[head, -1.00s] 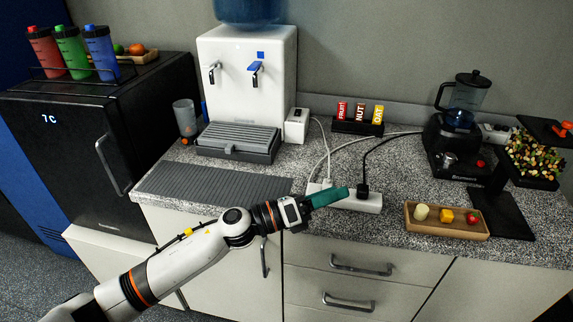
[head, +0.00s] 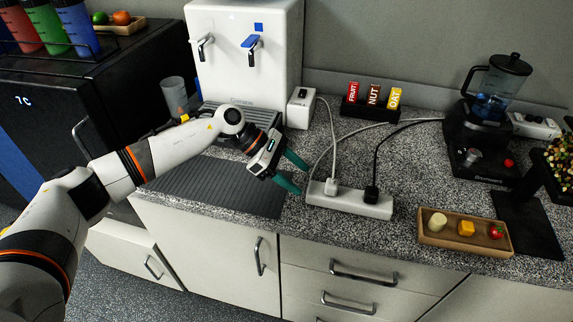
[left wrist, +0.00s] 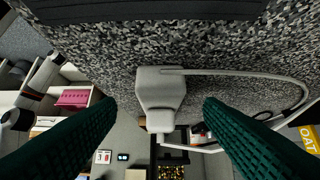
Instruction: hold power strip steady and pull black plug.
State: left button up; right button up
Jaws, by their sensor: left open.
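The white power strip (head: 350,203) lies on the speckled counter. A white plug (head: 331,188) sits near its left end and the black plug (head: 371,192) stands to the right of it, with a black cord running up and back. My left gripper (head: 303,180) is open and empty just left of the strip, its green fingers pointing right toward the strip's left end. In the left wrist view the strip's white end (left wrist: 160,88) shows between the two spread fingers, apart from both. The black plug is not clear there. My right gripper is not in view.
A wooden tray (head: 440,242) with small food pieces lies right of the strip. A blender (head: 485,110) stands behind it. A white box (head: 300,108) and a holder of packets (head: 370,112) stand behind the strip. A ribbed grey mat (head: 215,185) lies left, under my arm.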

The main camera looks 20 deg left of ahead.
aim_at(313, 188)
pick_arm(q)
jog(key=x, duration=0.5)
jog(key=shift+d+f, duration=0.35)
jog(key=shift+d, duration=0.1)
jog(key=shift+d+f, duration=0.1)
jog(key=shift+d, duration=0.1)
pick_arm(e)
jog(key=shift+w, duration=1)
pick_arm(q)
jog(key=c, duration=0.9)
jog(key=shift+c, duration=0.2)
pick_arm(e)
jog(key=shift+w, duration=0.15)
